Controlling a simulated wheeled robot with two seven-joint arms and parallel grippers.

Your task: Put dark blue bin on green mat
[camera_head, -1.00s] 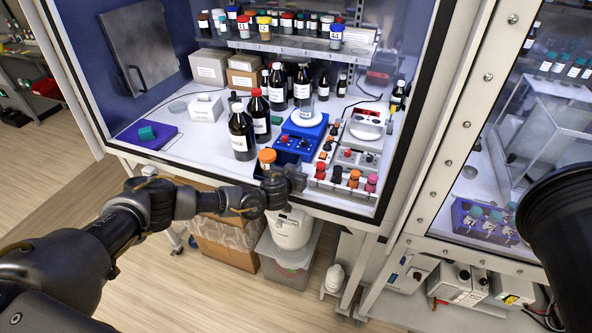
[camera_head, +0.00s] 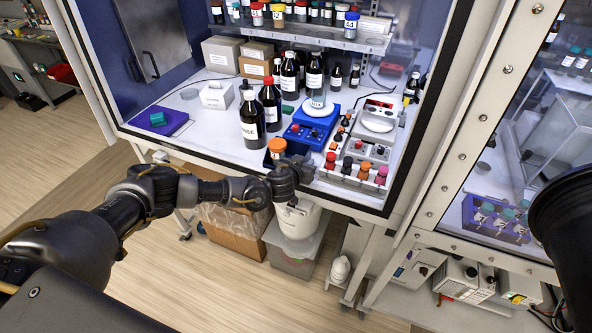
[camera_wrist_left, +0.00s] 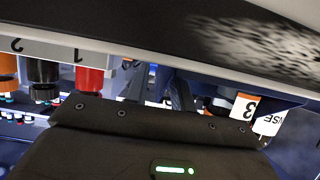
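A dark blue bin (camera_head: 267,157) seems to stand at the front edge of the cabinet's worktop, mostly hidden behind my left gripper. An orange-capped bottle (camera_head: 277,148) is in or just beside it. My left gripper (camera_head: 293,170) is at the worktop's front edge, right against the bin's near side. Whether its fingers are closed on the bin is hidden. In the left wrist view, a dark blue part (camera_wrist_left: 180,92) shows beyond the gripper's dark housing. I make out no green mat; a purple mat (camera_head: 176,128) with a small green item lies at the left.
Tall dark bottles (camera_head: 252,125) stand behind the bin. A blue stirrer (camera_head: 305,133) and a rack with coloured caps (camera_head: 350,180) are to its right. The cabinet frame (camera_head: 420,150) closes the right side. Bare worktop lies between the purple mat and the bottles.

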